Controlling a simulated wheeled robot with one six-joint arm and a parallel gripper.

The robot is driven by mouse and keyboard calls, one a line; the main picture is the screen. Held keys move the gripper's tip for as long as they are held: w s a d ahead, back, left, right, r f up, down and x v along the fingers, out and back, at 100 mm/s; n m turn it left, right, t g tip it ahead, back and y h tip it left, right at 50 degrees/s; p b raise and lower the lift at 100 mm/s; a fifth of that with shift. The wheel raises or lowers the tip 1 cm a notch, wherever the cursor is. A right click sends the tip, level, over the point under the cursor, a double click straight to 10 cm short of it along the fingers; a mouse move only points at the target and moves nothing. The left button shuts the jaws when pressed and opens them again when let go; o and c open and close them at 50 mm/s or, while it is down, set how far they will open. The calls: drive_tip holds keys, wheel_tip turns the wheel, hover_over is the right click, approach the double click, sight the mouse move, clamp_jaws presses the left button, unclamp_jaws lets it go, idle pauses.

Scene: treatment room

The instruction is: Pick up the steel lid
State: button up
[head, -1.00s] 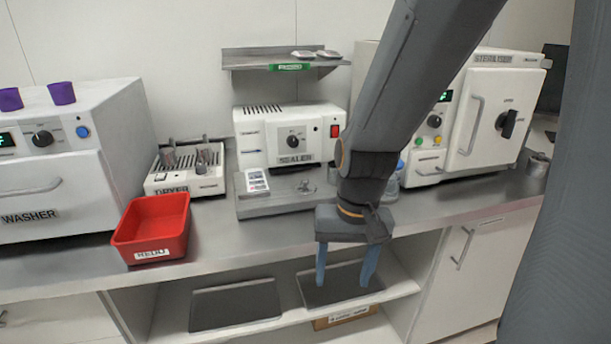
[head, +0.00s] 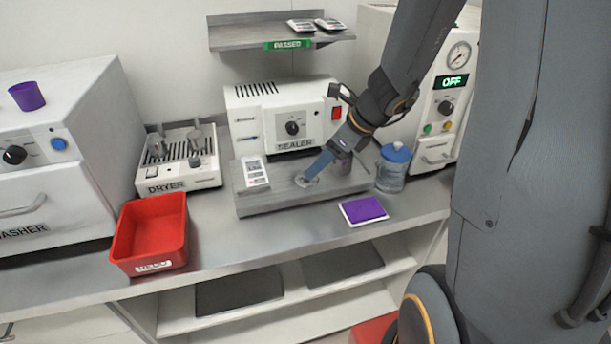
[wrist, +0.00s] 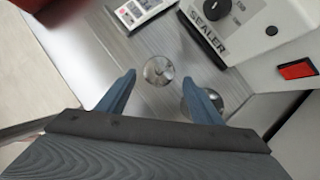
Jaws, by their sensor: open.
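The steel lid (head: 307,181) is a small, round, shiny piece lying on the grey platform of the sealer. It also shows in the wrist view (wrist: 158,71), whole, between and slightly beyond my fingertips. My gripper (head: 326,172) is open with blue fingers, low over the platform at the lid. In the wrist view, my gripper (wrist: 157,80) has one finger on each side of the lid's line, with nothing held. In the head view, a fingertip partly covers the lid, so contact cannot be told. A second round shiny piece (wrist: 232,92) is partly hidden behind the right finger.
A blue-capped jar (head: 391,170) stands close right of the gripper. A purple pad (head: 363,210) lies in front. A red bin (head: 150,232) is at left.

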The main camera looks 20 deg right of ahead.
sight(313, 180)
drive_tip(key=shift+x, duration=2.55)
drive_tip(key=shift+s, duration=0.2)
drive_tip(key=c, duration=1.3)
